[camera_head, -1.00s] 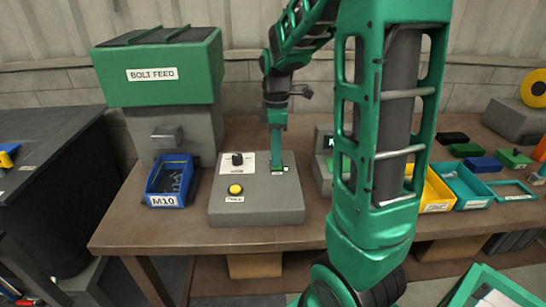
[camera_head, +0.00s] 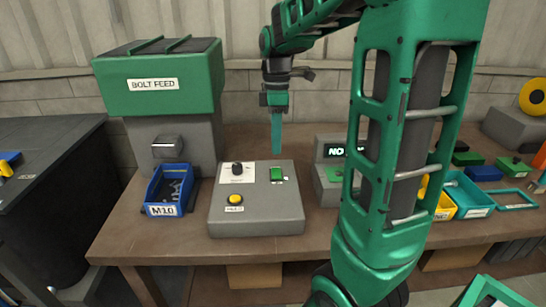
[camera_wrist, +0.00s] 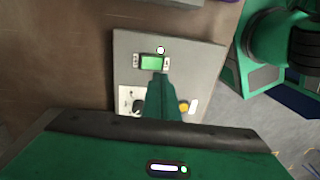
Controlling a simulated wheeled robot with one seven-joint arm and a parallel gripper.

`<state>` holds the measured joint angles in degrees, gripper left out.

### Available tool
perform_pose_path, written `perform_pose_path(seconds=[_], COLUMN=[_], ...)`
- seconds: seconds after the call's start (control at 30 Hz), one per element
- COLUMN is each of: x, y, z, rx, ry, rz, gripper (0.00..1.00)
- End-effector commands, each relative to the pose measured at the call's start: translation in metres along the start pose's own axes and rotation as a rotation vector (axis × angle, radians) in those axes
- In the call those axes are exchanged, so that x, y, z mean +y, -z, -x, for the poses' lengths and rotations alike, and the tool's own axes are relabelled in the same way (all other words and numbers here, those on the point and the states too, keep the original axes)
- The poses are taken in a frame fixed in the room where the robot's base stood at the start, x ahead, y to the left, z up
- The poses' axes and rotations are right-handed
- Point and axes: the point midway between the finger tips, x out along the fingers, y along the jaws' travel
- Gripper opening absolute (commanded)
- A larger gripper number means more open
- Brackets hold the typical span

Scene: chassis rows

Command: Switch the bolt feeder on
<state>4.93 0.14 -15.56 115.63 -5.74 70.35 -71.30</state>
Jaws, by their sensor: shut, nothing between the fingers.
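The bolt feeder (camera_head: 158,82) is a green hopper marked BOLT FEED on a grey body, at the back left of the bench. In front of it sits a grey control box (camera_head: 255,217) with a black knob (camera_head: 237,168), a yellow button (camera_head: 235,199) and a green rocker switch (camera_head: 277,174). In the wrist view the switch (camera_wrist: 152,62) looks lit green, with a small whitish lamp with a red rim (camera_wrist: 161,49) beside it. My gripper (camera_head: 277,150) is shut and empty, pointing down above the switch, apart from it. In the wrist view its fingers hide part of the box.
A blue bin marked M10 (camera_head: 167,190) with bolts stands left of the control box. A display unit (camera_head: 330,165) stands right of it, partly behind my arm. Teal (camera_head: 470,195) and other coloured bins are further right.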

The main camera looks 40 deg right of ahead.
Motion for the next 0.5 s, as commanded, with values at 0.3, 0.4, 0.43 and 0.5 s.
perform_pose_path(seconds=[0.3,0.4,0.43,0.5], x=[-0.013,-0.015,-0.016,-0.017], y=[0.002,0.002,0.002,0.002], z=[0.053,0.062,0.063,0.065], rx=[0.000,0.000,0.000,-0.001], ry=[-0.002,-0.002,-0.001,0.001], rz=[0.002,0.003,0.003,0.004], gripper=[0.00,0.00,0.00,0.00])
